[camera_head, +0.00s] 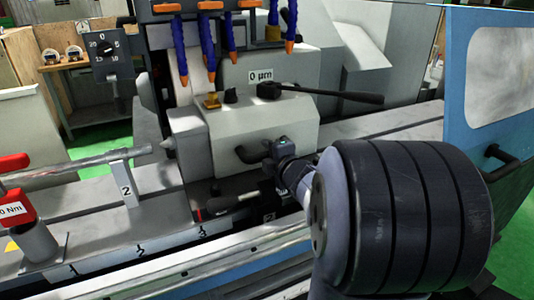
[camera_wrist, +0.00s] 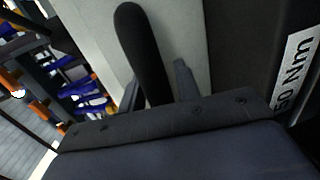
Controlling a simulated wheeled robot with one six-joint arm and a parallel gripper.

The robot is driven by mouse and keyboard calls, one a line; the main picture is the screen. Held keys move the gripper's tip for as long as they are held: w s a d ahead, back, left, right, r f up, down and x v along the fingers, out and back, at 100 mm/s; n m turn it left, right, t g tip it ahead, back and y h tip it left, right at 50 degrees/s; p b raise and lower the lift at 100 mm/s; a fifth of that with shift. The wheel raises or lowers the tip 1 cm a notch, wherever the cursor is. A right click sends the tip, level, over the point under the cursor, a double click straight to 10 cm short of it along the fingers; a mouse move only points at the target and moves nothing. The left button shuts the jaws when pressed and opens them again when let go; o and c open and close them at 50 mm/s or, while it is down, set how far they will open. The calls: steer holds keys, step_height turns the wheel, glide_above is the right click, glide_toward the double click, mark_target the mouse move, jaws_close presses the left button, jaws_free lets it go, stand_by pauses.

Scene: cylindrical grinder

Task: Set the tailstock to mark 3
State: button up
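The tailstock (camera_head: 250,128) is a grey block on the machine bed, with a pointed centre on its left. A small red mark (camera_head: 197,214) shows at its lower left, just above the numeral 3 (camera_head: 203,233) on the front rail; exact alignment is too small to tell. A black handle (camera_head: 250,153) sits low on its front. My gripper (camera_head: 272,160) is at the right of this handle. In the wrist view a black bar (camera_wrist: 140,40) lies between my gripper's two fingers (camera_wrist: 158,88). A narrow gap shows at the right finger; contact on the left is unclear.
A long black lever (camera_head: 335,94) sticks out right from the tailstock top. Blue coolant hoses (camera_head: 208,45) hang above. A red tool (camera_head: 14,200) labelled in Nm stands at left, beside a bar on a support (camera_head: 125,182). A blue door (camera_head: 480,80) bounds the right.

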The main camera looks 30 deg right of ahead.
steer(key=shift+o, duration=1.1)
steer(key=s+r+p, duration=0.1)
steer(key=s+r, duration=0.1)
steer(key=s, duration=0.8)
steer(key=shift+s+a+p, duration=0.25)
steer(key=shift+a+p, duration=0.05)
steer(key=shift+w, duration=0.1)
